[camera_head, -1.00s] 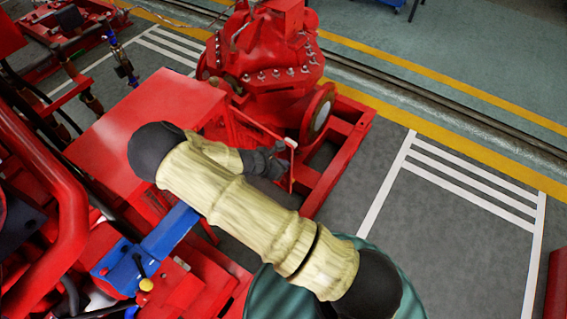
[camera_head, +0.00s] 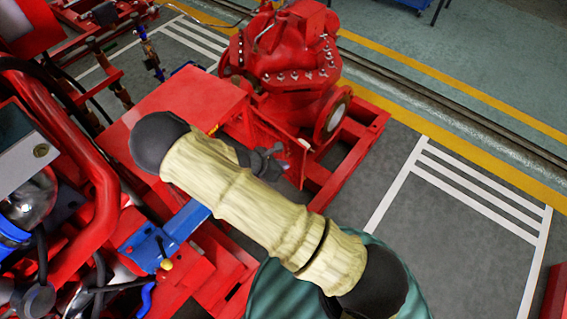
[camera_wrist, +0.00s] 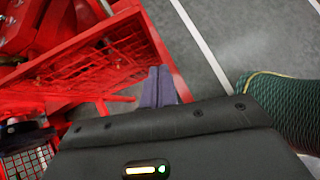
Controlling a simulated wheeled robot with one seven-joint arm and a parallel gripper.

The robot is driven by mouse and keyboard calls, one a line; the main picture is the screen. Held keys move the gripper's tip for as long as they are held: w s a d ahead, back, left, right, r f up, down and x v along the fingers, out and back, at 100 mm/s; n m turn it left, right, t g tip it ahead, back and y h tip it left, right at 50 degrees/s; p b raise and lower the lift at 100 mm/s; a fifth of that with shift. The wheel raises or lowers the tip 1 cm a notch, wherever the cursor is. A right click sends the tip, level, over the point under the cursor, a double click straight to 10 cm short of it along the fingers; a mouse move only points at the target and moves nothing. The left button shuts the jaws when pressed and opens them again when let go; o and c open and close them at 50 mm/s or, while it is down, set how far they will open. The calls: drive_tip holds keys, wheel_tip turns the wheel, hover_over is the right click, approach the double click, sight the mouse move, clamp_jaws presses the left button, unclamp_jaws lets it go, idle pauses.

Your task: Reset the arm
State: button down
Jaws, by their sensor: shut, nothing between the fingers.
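My gripper (camera_head: 272,158) is partly hidden behind my cream-sleeved arm in the head view. It is beside the red pump frame, near the red box-shaped cover (camera_head: 185,105). In the wrist view its two dark fingers (camera_wrist: 158,86) lie together, shut, with nothing held. A red perforated guard panel (camera_wrist: 85,70) is just left of the fingertips. I cannot tell whether the fingers touch it.
The red pump (camera_head: 292,60) with its bolted flange stands beyond my arm. Red pipes (camera_head: 95,190) and a blue bracket (camera_head: 165,235) lie at left. Open grey floor (camera_head: 430,240) with white stripes lies at right.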

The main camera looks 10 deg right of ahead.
drive_tip(key=shift+r, duration=0.1)
idle(0.3)
drive_tip(key=s+d+r+m+y+p, duration=0.2)
drive_tip(key=s+r+m, duration=0.2)
drive_tip(key=r+m, duration=0.3)
drive_tip(key=s+d+r+m+g+y+p, duration=0.1)
drive_tip(key=s+d+r+m+y, duration=0.2)
drive_tip(key=r, duration=1)
drive_tip(key=s+d+r+m+y+p, duration=0.2)
drive_tip(key=s+r+m, duration=0.4)
drive_tip(key=r+m, duration=0.5)
drive_tip(key=shift+s+d+m+y+p, duration=0.35)
drive_tip(key=shift+d+m+y, duration=0.25)
drive_tip(key=shift+m, duration=0.6)
drive_tip(key=shift+w, duration=0.1)
